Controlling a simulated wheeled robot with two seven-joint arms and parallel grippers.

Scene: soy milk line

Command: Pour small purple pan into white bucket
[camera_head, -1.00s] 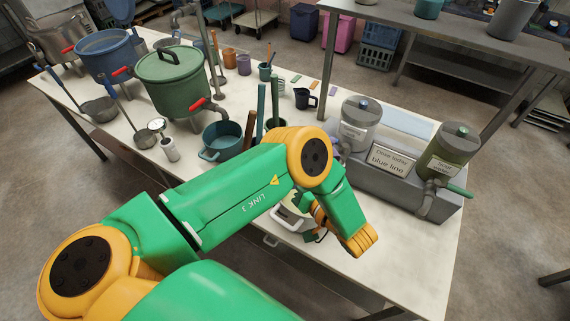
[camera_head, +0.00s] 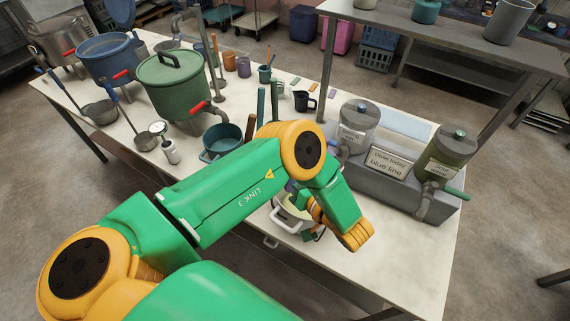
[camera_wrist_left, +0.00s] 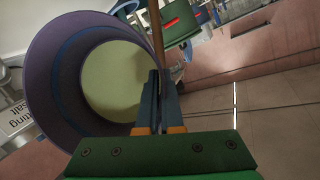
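The small purple pan (camera_wrist_left: 48,75) fills the left of the left wrist view, tilted, its mouth toward the camera. A blue band runs round its inside, and a pale yellow-green area (camera_wrist_left: 112,82) shows within. My left gripper (camera_wrist_left: 159,85) has its fingers close together at the pan's right edge and appears shut on it; the exact contact is hidden. In the head view, the white bucket (camera_head: 289,222) stands near the table's front edge, with pale contents showing. My left gripper (camera_head: 318,222) is beside its right side, and my arm hides much there. My right gripper is not in view.
A grey unit with a "blue line" sign (camera_head: 387,164) stands right of my arm. A teal pot (camera_head: 222,138), a green lidded pot (camera_head: 172,85) and a dark jug (camera_head: 304,101) stand behind. The table's front right (camera_head: 400,250) is clear.

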